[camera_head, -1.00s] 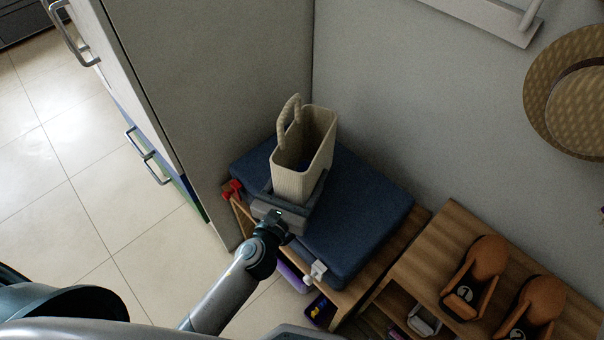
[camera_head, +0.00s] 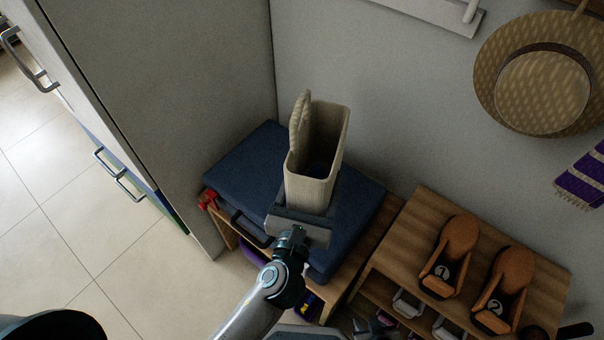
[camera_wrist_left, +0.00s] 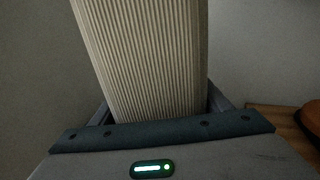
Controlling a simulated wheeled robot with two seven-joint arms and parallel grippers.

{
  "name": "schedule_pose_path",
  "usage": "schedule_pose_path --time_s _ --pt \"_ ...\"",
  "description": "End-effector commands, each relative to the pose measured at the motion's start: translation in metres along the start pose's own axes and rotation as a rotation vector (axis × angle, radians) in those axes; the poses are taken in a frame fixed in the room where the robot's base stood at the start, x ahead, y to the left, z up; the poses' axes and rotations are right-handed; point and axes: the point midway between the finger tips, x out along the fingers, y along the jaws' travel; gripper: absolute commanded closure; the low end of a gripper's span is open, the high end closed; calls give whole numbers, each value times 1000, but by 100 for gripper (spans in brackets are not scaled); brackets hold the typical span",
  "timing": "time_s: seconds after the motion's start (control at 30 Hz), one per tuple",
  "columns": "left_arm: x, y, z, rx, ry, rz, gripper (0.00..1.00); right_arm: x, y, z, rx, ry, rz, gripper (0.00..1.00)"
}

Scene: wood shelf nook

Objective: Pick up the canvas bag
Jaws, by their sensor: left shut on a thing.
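The canvas bag (camera_head: 312,185), beige and ribbed with an open top and a loop handle standing up at its left, is upright over the blue cushion in the head view. My left gripper (camera_head: 304,215) is shut on its lower part from the near side. In the left wrist view the ribbed side of the bag (camera_wrist_left: 150,60) fills the space between the fingers. The bag's underside is hidden by the gripper, so I cannot tell whether it touches the cushion. My right gripper is not seen.
The blue cushion (camera_head: 245,165) lies on a wooden bench. A tall grey cabinet (camera_head: 150,90) stands at the left. At the right, a wooden shelf (camera_head: 415,225) bears two brown numbered holders (camera_head: 450,255). A straw hat (camera_head: 545,75) hangs on the wall. Open floor is at left.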

Motion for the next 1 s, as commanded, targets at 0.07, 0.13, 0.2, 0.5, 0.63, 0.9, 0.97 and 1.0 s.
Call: schedule_pose_path --time_s 0.07,0.13,0.2,0.5,0.63,0.9,0.97,1.0 --pt "-1 -3 3 -1 -1 0 61 0 0 0 0 1 -1 69" --pt "-1 -4 4 -2 -1 0 61 0 -1 0 0 1 -1 69" --pt "-1 -5 4 -1 -1 0 61 0 -1 0 0 1 -1 69" --pt "-1 -4 4 -1 -1 0 61 0 -1 0 -1 1 -1 69" --pt "-1 -4 4 -1 -2 1 61 0 -1 0 0 1 -1 69" --pt "-13 12 31 1 -12 61 61 0 -1 0 0 2 -1 69" --pt "-19 20 42 1 -14 88 61 0 -1 0 0 2 -1 69" --pt "-24 25 50 2 -14 107 61 0 0 -1 0 2 -1 69"
